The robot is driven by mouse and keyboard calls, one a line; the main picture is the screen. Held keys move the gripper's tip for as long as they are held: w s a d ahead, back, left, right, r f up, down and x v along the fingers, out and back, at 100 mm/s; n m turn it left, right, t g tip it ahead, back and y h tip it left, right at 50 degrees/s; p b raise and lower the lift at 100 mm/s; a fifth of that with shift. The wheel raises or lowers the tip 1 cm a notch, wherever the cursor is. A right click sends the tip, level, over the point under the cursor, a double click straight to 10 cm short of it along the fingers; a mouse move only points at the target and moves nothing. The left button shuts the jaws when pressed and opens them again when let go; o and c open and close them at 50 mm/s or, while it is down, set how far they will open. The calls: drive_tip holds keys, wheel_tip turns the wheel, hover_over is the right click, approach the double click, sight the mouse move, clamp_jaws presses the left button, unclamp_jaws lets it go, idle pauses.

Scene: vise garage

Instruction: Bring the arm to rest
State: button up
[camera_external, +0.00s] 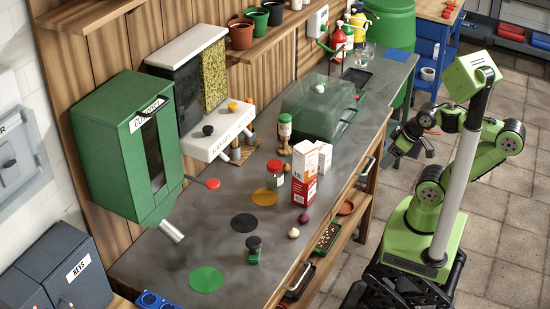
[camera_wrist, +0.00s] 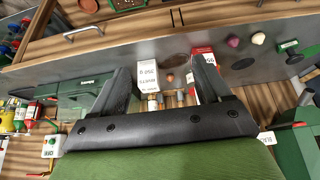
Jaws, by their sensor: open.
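My arm is folded close above my green base, standing on the paved floor to the right of the workbench in the external view. My gripper (camera_external: 408,146) hangs at the left of the arm, off the bench's right side and touching nothing. In the wrist view my gripper (camera_wrist: 158,88) shows two dark fingers spread wide apart with nothing held between them. The workbench (camera_external: 225,225) is seen beyond the fingers in the wrist view, with a white carton (camera_wrist: 148,75) and a red and white carton (camera_wrist: 203,66) on it.
The bench holds a jar with a red lid (camera_external: 274,173), a green-lidded box (camera_external: 320,105), a small dark-topped item (camera_external: 254,249) and coloured discs. A green cabinet (camera_external: 125,140) hangs at left. A blue cart (camera_external: 432,50) stands behind my arm. Paved floor (camera_external: 515,215) is clear at right.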

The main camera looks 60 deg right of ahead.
wheel_tip(320, 180, up, 7)
drive_tip(key=p, duration=0.7)
drive_tip(key=shift+r, duration=0.2)
